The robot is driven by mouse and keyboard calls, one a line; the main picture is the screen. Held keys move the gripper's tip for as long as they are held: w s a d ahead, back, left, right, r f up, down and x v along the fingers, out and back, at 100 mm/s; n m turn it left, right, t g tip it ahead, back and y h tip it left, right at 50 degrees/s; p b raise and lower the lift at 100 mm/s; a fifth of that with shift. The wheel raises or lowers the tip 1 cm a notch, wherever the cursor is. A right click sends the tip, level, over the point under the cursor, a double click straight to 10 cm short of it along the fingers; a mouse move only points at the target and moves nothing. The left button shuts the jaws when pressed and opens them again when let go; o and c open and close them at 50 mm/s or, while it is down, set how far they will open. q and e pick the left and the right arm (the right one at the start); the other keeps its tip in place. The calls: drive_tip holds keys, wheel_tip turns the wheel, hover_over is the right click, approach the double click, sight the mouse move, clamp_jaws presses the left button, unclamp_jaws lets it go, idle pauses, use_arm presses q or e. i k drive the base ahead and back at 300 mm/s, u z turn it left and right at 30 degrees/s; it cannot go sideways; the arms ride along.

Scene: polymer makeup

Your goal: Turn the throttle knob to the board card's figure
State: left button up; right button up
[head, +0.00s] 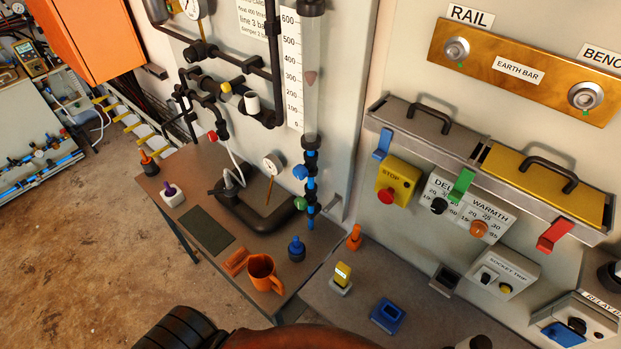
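A white card (258,16) on the wall panel is cut off at the top; its readable lines look like "float 400", "line 3 bar" and "damper 2 ba…". Right of it stands a clear tube with a scale (291,70) from 0 to 600. A dull reddish float (311,77) sits inside, roughly level with the 300 mark. Below the tube are a blue knob (300,172) and a green knob (300,203); no label shows which is the throttle. A red knob (212,135) is on the black pipework. Neither gripper is in view.
Right are a yellow stop box (397,181), a dial plate (467,210) and a socket trip box (500,273). My own arm crosses the bottom edge.

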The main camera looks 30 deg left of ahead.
sight(300, 172)
drive_tip(key=k, duration=0.55)
drive_tip(key=u, duration=0.95)
drive_tip(key=i, duration=0.5)
drive_tip(key=u, duration=0.05)
